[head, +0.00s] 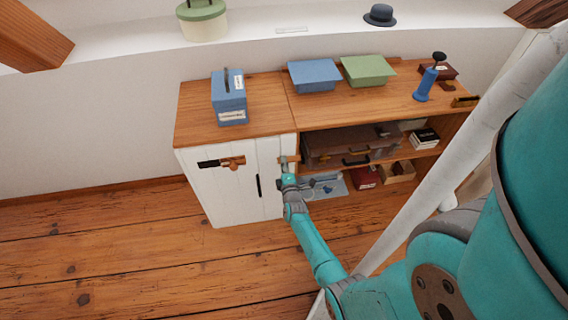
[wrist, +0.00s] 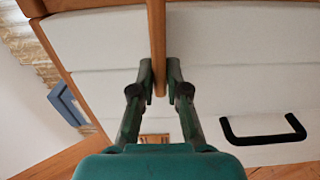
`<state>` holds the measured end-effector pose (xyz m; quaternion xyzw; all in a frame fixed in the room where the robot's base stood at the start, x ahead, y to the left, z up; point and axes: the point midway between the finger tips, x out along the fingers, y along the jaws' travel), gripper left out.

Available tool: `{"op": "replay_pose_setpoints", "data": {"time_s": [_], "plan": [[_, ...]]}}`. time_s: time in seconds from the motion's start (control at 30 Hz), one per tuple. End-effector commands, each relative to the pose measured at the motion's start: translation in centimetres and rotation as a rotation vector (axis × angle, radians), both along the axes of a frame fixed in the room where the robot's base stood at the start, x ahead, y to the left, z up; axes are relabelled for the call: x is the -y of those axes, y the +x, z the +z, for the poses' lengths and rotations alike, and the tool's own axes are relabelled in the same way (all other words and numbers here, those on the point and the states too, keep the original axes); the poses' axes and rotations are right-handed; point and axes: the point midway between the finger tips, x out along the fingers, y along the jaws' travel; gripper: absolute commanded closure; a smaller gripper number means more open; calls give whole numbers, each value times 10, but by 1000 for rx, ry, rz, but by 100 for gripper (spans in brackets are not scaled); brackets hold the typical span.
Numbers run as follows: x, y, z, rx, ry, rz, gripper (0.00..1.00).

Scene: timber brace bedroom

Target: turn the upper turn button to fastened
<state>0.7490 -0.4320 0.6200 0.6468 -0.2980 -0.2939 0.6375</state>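A white plank cabinet door (head: 228,190) faces me under a wooden top. My gripper (head: 287,172) is at the door's upper right edge, beside a small wooden piece (head: 291,159) that looks like a turn button. In the wrist view, a narrow wooden bar (wrist: 158,40) runs between the two fingertips of my gripper (wrist: 159,78). The fingers stand on either side of the bar, very close to it; I cannot tell if they press on it. A black pull handle (wrist: 263,131) is on the white front and also shows in the head view (head: 258,186).
Another wooden fitting (head: 232,162) with a dark plate sits at the door's upper left. A blue box (head: 229,98) and blue and green lidded boxes stand on top. Open shelves at the right hold a brown suitcase (head: 340,146). The floor in front is clear.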

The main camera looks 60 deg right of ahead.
Motion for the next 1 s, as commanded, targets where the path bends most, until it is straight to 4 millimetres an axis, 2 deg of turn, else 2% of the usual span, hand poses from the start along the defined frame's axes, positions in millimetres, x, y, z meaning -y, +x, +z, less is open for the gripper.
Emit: {"op": "replay_pose_setpoints", "data": {"time_s": [0.03,0.07,0.1,0.47,0.67,1.0], "plan": [[-1,0,-1,-1,1,1,72],[-1,0,0,-1,1,1,64],[-1,0,0,-1,1,1,61],[-3,-3,-1,-1,1,0,61],[-22,-19,-1,0,3,0,61],[-70,-59,-1,0,1,1,61]]}}
